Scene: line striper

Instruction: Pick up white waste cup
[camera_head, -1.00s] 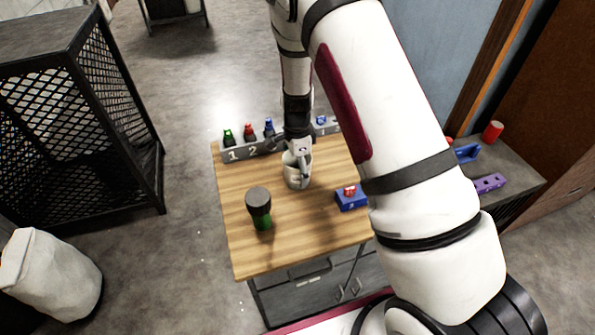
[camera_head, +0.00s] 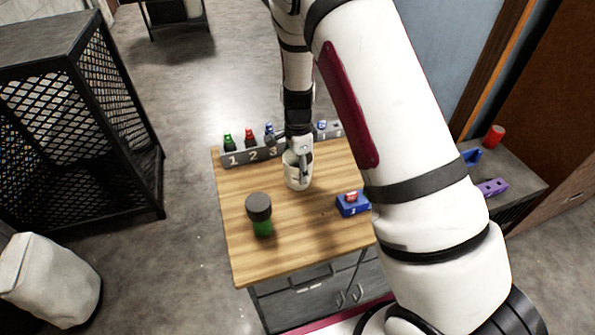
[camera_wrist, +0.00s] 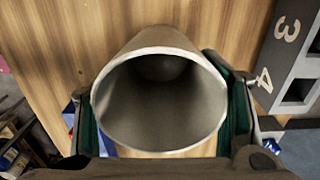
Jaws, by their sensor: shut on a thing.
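The white waste cup (camera_head: 297,172) is on or just above the wooden table, near its middle; I cannot tell whether its base touches the wood. My gripper (camera_head: 299,160) comes down on it from above. In the wrist view the cup (camera_wrist: 160,52) shows its open mouth and empty grey inside. The fingers of my gripper (camera_wrist: 164,112) are on the cup's left and right sides, shut on it. Part of the cup is hidden behind the gripper in the head view.
A numbered grey rack (camera_head: 250,156) with small coloured bottles stands along the table's back edge. A green bottle with a dark lid (camera_head: 260,213) stands front left. A blue block (camera_head: 352,205) with a red-topped piece lies right. Bare wooden table (camera_head: 300,245) is in front.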

